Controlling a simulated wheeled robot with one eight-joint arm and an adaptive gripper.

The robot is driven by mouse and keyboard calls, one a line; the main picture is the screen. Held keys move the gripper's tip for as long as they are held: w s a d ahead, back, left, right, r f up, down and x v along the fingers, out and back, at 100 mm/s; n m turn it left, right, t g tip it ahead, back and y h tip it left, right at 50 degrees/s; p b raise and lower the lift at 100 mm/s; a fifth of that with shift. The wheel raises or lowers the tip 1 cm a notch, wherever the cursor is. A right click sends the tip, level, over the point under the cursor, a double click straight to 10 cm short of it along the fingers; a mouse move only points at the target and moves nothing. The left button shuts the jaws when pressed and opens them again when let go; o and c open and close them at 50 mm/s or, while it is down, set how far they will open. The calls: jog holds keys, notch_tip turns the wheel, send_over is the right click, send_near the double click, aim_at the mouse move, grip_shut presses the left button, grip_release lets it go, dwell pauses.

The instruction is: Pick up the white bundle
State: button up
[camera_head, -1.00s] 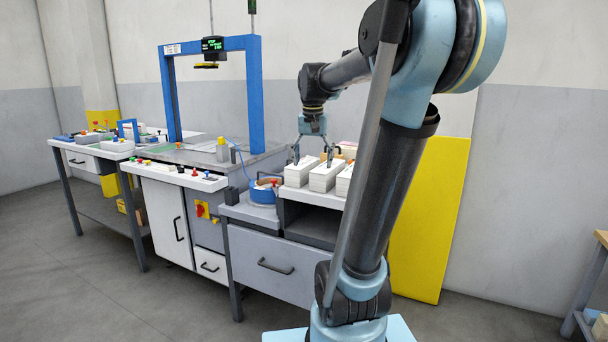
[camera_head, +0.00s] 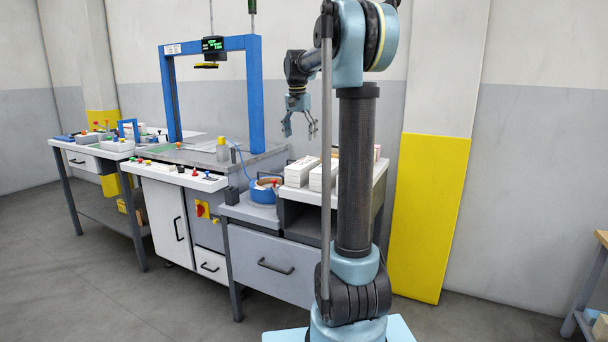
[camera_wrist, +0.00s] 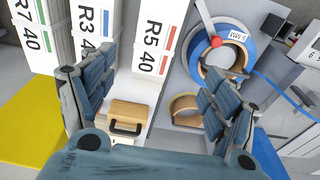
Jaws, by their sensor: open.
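White bundles stand on the grey workbench shelf in the head view, one at the left (camera_head: 301,171) and one just right of it (camera_head: 319,177); my arm partly hides that area. The wrist view shows tall white bundles labelled R7 40 (camera_wrist: 30,43), R3 40 (camera_wrist: 88,28) and R5 40 (camera_wrist: 153,40). My gripper (camera_head: 299,130) is open and empty, in the air above the bundles. Its two fingers (camera_wrist: 152,80) are spread in the wrist view, and the R5 40 bundle shows between them.
A blue reel (camera_head: 263,191) sits left of the bundles; it also shows in the wrist view (camera_wrist: 198,55). A brown roll (camera_wrist: 184,107) and a tan block with a dark handle (camera_wrist: 128,113) lie near it. The blue strapping frame (camera_head: 257,95) rises behind left. A yellow panel (camera_head: 430,220) stands at right.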

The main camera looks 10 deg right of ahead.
aim_at(304, 162)
jog(key=f, duration=0.9)
jog(key=shift+w+d, duration=0.35)
jog(key=shift+w, duration=0.05)
jog(key=f, duration=0.1)
jog(key=d+f, duration=0.1)
jog(key=f, duration=0.1)
jog(key=shift+w+d+f, duration=0.15)
jog(key=shift+w+f, duration=0.15)
jog(key=shift+f, duration=0.8)
jog(key=c, duration=1.8)
grip_shut()
jog(key=shift+r, duration=0.15)
